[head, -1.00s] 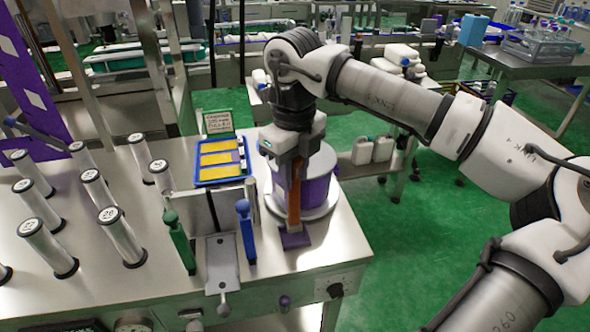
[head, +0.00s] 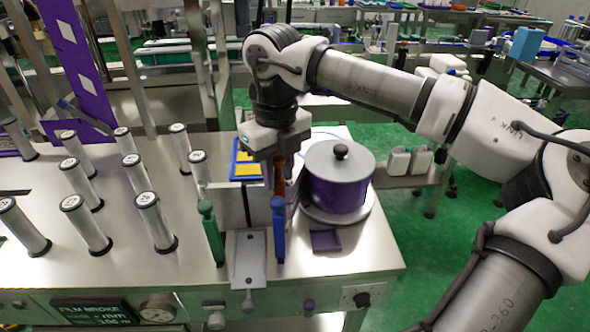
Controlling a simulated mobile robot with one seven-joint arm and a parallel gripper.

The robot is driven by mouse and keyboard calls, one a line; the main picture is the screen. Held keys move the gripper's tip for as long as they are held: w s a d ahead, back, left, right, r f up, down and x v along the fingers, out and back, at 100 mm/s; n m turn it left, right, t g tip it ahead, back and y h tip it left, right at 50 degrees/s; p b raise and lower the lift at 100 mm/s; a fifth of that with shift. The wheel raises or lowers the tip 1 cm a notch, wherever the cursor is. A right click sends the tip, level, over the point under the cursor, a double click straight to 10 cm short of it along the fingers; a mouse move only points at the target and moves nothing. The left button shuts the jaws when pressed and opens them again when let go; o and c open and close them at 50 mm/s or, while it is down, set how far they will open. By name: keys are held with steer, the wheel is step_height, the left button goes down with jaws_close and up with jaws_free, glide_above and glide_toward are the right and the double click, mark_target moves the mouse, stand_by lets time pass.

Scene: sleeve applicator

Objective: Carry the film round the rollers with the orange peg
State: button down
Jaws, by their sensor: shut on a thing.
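My gripper (head: 280,158) is shut on the orange peg (head: 280,178) and holds it upright, behind the blue-handled lever and left of the film drum. The peg's lower end is hidden behind the blue handle (head: 278,225). The purple film (head: 338,195) is wound on a drum with a grey lid at the right of the bench. I cannot tell whether any film runs from the drum to the peg. Several metal rollers (head: 151,220) with numbered white caps stand on the left of the bench, well away from my gripper.
A green-handled lever (head: 209,230) and a grey plate (head: 249,258) stand at the front of the bench. An empty purple pad (head: 325,240) lies before the drum. A blue tray with yellow cards (head: 246,170) is partly hidden behind my gripper.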

steer(key=a+b, duration=0.1)
steer(key=a, duration=1.7)
steer(key=shift+s+a, duration=0.35)
steer(key=s+a, duration=0.1)
steer(key=s+a+b, duration=0.1)
steer(key=s, duration=0.1)
steer(key=s+a, duration=0.1)
steer(key=s, duration=0.1)
steer(key=a, duration=0.2)
steer(key=s+a, duration=0.1)
steer(key=a, duration=0.1)
steer(key=shift+a, duration=0.4)
